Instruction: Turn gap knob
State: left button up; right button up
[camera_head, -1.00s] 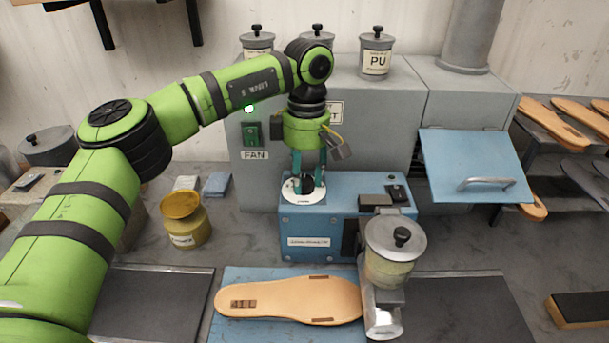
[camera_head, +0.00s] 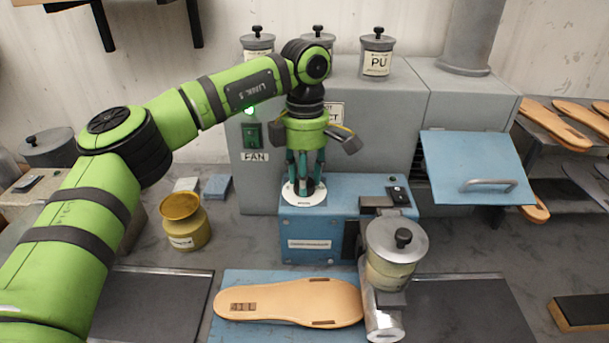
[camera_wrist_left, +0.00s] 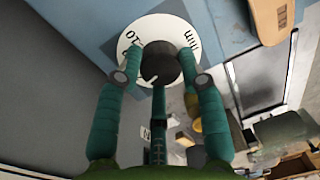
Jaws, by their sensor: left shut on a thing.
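The gap knob is black and sits on a white round dial (camera_head: 304,198) on top of the blue machine (camera_head: 330,230). My left gripper (camera_head: 304,188) points straight down over the dial, its teal fingers shut on the knob. In the left wrist view the black knob (camera_wrist_left: 158,65) with a pale pointer line lies between the fingertips of the left gripper (camera_wrist_left: 160,68), on the lettered dial (camera_wrist_left: 130,38). Part of the lettering is hidden by the fingers. My right gripper is not in view.
A lidded glue pot (camera_head: 395,250) stands at the machine's front right. A tan sole (camera_head: 290,302) lies on a blue mat before it. A yellow jar (camera_head: 184,222) stands at left. Grey cabinet with a FAN switch (camera_head: 252,134) is behind; a blue flap (camera_head: 475,168) is at right.

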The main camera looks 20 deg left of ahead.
pick_arm(q)
jog(key=shift+f, duration=0.1)
jog(key=o, duration=1.1)
jog(key=shift+o, duration=0.2)
notch_tip(320, 180, up, 12)
jog(key=shift+w, duration=0.35)
jog(key=shift+a, duration=0.1)
